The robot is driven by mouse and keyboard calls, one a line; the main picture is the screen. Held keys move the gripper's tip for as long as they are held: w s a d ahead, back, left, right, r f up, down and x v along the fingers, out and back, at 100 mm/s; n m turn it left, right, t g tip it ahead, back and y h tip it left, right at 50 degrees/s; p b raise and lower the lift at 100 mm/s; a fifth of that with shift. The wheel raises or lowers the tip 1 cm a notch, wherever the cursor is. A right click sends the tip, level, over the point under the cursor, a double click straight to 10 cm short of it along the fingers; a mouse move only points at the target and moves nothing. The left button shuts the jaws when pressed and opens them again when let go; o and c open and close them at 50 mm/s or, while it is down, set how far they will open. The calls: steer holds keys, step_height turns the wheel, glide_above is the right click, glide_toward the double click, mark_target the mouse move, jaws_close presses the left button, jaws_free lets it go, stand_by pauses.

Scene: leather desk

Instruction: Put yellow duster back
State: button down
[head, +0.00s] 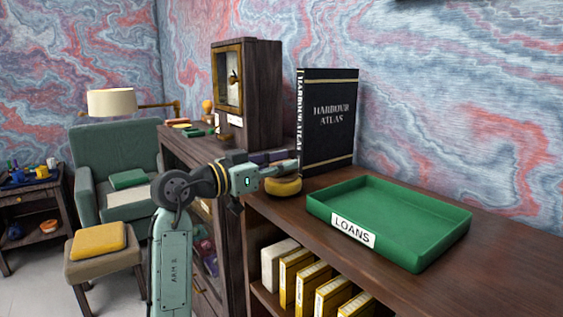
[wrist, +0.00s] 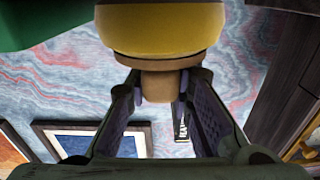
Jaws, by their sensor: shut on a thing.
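The yellow duster (head: 283,187) is a round, thick yellow pad. In the wrist view it (wrist: 160,28) fills the top middle, with a tan neck (wrist: 158,84) between the fingers. My gripper (head: 284,168) is shut on that neck, and the yellow pad hangs below the fingers. In the head view the duster is over the left end of the brown cabinet top, in front of the black book. I cannot tell whether its underside touches the wood.
The green LOANS tray (head: 447,246) lies to the right. The black Harbour Atlas (head: 329,125) stands behind the duster, left of it a wooden clock (head: 262,95). A folded yellow cloth (head: 97,240) lies on a stool at left. The cabinet top right of the tray is clear.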

steer(key=shift+f, duration=0.15)
steer(key=c, duration=1.4)
jaws_free()
steer(key=shift+r, duration=0.2)
steer(key=shift+b+v, duration=1.95)
steer(key=shift+v, duration=4.1)
steer(key=shift+w, duration=0.1)
